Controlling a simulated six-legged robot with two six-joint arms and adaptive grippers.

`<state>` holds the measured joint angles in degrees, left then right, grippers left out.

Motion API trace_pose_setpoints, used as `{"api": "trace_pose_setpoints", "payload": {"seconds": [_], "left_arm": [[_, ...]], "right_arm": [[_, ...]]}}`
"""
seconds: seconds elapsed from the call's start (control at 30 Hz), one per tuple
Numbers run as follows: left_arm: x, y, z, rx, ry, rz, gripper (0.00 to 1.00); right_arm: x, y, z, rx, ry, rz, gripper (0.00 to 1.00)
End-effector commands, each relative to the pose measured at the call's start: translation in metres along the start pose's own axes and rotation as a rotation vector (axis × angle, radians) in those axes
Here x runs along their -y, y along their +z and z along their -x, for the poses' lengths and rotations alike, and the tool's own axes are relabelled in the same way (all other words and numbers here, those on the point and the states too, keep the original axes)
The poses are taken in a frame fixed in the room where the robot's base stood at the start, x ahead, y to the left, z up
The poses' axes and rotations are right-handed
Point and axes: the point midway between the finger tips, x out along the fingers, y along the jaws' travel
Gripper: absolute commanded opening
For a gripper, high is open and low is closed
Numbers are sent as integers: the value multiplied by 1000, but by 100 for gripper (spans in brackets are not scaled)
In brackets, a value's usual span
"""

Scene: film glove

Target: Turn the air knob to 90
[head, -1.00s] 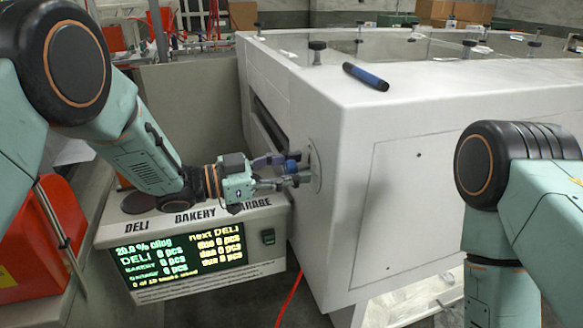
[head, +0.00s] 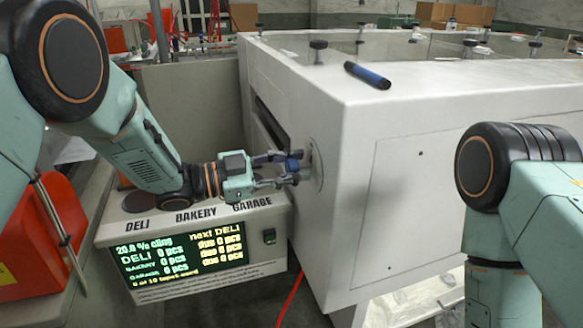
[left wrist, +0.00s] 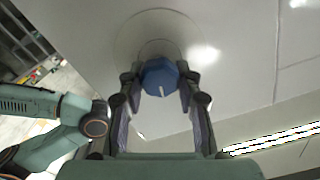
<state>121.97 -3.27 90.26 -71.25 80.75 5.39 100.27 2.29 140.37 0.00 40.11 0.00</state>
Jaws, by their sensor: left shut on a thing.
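The blue air knob (head: 294,165) sits on a round plate (head: 316,165) on the left side of the white machine. In the left wrist view the knob (left wrist: 160,77) shows a pale pointer line on its face, pointing down and slightly right in the picture. My left gripper (head: 290,168) is shut on the knob, one finger on each side, also in the left wrist view (left wrist: 160,90). Any scale marks around the knob are too faint to read. My right arm shows at the right edge of the head view, but its gripper is out of sight.
A display box (head: 185,245) reading DELI, BAKERY, GARAGE stands below my left forearm. The white machine (head: 400,130) fills the middle and right, with a blue marker (head: 367,75) on top. A red container (head: 40,240) stands at the left.

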Motion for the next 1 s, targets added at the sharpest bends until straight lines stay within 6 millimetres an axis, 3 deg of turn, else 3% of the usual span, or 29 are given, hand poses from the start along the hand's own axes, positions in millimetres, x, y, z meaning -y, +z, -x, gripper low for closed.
{"api": "trace_pose_setpoints", "payload": {"seconds": [0.57, 1.0], "left_arm": [[-5, 6, 0, 6, 5, -542, 2], [-6, 8, 0, 6, 4, -959, 2]], "right_arm": [[0, 0, -34, 0, 0, 0, 40], [0, 0, -73, 0, 0, 0, 40]]}}
